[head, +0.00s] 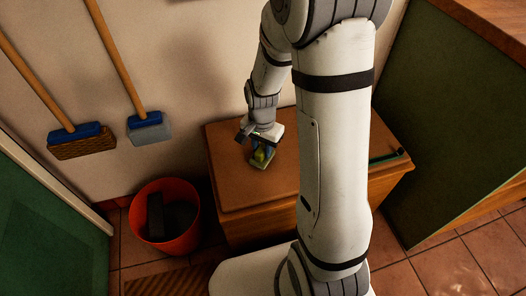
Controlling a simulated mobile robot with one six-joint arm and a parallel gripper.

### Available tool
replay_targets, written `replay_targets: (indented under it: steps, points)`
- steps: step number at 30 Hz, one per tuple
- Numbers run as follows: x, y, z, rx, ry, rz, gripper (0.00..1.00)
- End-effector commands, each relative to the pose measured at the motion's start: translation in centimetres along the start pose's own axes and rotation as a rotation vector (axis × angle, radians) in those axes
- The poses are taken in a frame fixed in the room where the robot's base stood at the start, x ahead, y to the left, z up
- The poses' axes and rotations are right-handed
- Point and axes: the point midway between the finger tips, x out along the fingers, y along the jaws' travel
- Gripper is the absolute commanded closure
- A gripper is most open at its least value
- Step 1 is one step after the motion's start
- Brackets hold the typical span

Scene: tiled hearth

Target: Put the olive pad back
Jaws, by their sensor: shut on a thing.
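The olive pad (261,161) is small and yellowish green, at the left part of the top of a brown wooden chest. My gripper (262,149) is above it, pointing down, shut on the pad. The fingers hide part of the pad. I cannot tell whether the pad touches the chest top or is held just above it.
The wooden chest (228,172) stands against the wall, with a thin dark green item (386,158) at its right end. A red bucket (183,240) with dark things inside stands left of it. A brush (82,142) and a mop (149,130) hang on the wall. A green cabinet (440,110) is at right.

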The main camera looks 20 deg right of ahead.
Motion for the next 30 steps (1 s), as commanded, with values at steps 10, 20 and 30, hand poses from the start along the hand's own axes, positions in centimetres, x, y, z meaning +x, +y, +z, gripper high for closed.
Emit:
replay_targets:
  steps: [10, 20, 30]
  points:
    - [1.0, 0.0, 0.0, 0.001, -0.001, 0.0, 0.91]
    - [0.9, 0.1, 0.0, 0.002, -0.001, 0.0, 0.51]
    - [-0.7, 0.0, -0.1, 0.002, 0.002, -0.002, 0.51]
